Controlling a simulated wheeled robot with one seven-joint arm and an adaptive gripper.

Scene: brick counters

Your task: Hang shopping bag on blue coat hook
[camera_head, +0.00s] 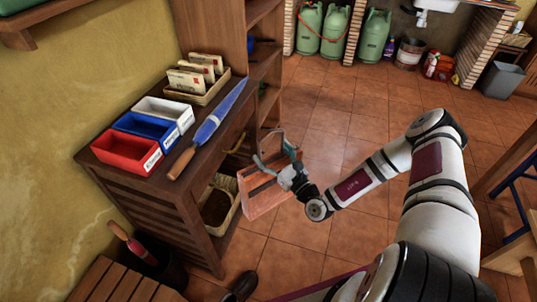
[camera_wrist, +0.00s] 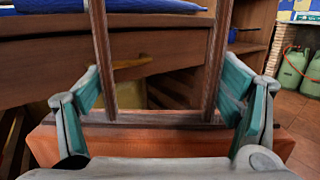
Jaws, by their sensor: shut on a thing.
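The shopping bag (camera_head: 262,200) is a reddish-orange, box-shaped thing in the middle of the head view, beside the brown wooden cabinet. In the wrist view the bag (camera_wrist: 160,144) fills the lower middle, with two brown straps rising from its dark top edge. My gripper (camera_head: 277,157) is at the top of the bag and shut on it. In the wrist view its teal-padded fingers (camera_wrist: 160,100) stand on either side of the bag's top; the exact contact is hard to see. No blue coat hook shows in either view.
A wooden slatted seat (camera_head: 120,285) is lower left. Tiled floor (camera_head: 330,110) behind is clear.

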